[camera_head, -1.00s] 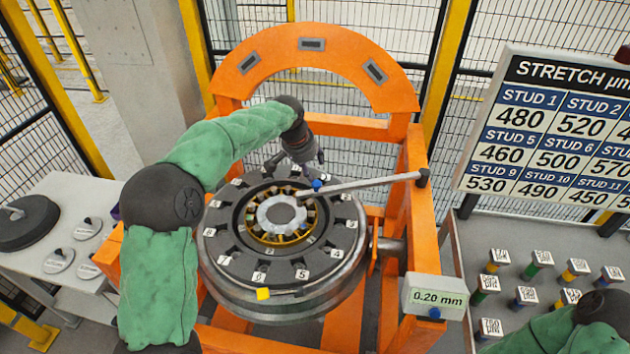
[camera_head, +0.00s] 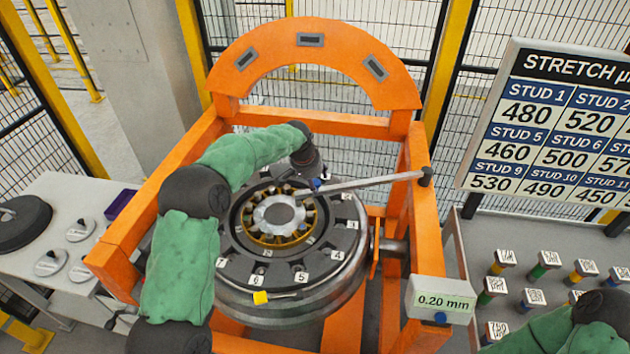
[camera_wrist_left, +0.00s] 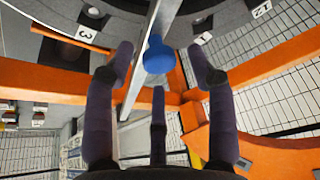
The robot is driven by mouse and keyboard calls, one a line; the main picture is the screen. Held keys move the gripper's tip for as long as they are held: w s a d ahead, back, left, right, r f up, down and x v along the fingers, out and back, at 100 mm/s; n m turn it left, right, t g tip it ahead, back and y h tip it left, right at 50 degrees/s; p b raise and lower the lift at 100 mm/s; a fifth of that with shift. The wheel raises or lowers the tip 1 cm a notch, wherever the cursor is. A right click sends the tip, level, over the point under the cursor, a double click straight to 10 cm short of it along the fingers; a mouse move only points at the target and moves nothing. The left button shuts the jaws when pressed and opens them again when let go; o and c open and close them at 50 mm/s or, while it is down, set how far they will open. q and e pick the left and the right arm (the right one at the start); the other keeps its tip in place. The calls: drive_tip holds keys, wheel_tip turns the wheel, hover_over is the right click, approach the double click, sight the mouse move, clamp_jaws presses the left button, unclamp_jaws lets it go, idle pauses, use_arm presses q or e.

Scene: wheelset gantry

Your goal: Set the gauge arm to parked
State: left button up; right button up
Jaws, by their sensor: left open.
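The gauge arm (camera_head: 370,182) is a thin grey bar. It runs from a dark pivot on the right orange post to over the centre of the round, numbered wheel (camera_head: 335,262). Its blue knob (camera_head: 317,184) sits on the bar above the upper part of the wheel. My left gripper (camera_head: 314,177) is at the knob, partly hidden by its own wrist. In the left wrist view the blue knob (camera_wrist_left: 158,55) stands between the spread fingers of my left gripper (camera_wrist_left: 160,62), with gaps on both sides. My right gripper is out of view.
An orange gantry frame (camera_head: 150,215) surrounds the wheel, with an arch behind. A 0.20 mm display (camera_head: 440,300) hangs at the front right. A yellow marker (camera_head: 260,297) is at the wheel's front edge. Several coded studs (camera_head: 545,260) stand on the right table under a stretch board (camera_head: 550,120).

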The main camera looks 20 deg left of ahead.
use_arm(q)
drive_tip(key=shift+w+f, duration=0.2)
drive_tip(key=shift+f, duration=0.2)
